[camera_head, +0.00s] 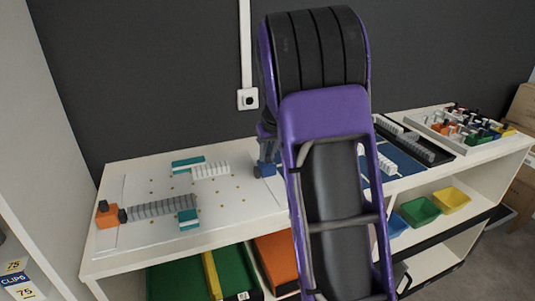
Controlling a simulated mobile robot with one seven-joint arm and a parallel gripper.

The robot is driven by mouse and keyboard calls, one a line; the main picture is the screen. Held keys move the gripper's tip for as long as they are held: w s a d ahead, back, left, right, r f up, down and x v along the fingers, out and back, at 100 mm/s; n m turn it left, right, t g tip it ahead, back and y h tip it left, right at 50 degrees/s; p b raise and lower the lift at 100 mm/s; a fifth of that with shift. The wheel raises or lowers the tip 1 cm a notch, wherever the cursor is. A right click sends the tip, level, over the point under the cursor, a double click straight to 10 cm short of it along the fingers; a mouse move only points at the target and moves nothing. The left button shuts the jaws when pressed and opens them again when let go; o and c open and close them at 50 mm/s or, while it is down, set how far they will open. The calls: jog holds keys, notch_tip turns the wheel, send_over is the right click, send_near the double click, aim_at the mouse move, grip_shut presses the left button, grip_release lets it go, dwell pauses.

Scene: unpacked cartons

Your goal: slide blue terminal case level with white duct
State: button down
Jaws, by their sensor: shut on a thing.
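The blue terminal case (265,171) stands near the right part of the white mounting board (235,198). My gripper (267,160) points down over it and is shut on it; the fingers and my arm hide part of the case. The white duct (211,171), a short slotted piece, lies on the board to the left of the case, with a clear gap between them. I cannot tell whether the case touches the board.
A grey slotted duct (162,208), teal-and-white blocks (187,164) and an orange block (107,216) are on the board's left. A tray of small parts (470,127) stands far right. Coloured bins (419,211) sit below. My arm covers the middle.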

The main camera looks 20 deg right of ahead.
aim_at(268, 164)
jog(key=shift+w, duration=0.1)
jog(key=shift+w+r+p, duration=0.1)
jog(key=shift+w+p, duration=0.2)
jog(key=shift+w, duration=0.05)
jog(key=w+p, duration=0.2)
jog(key=w, duration=0.3)
jog(key=c, duration=0.8)
grip_release()
jog(key=shift+o, duration=0.2)
jog(key=p+v, duration=0.1)
jog(key=v, duration=1.6)
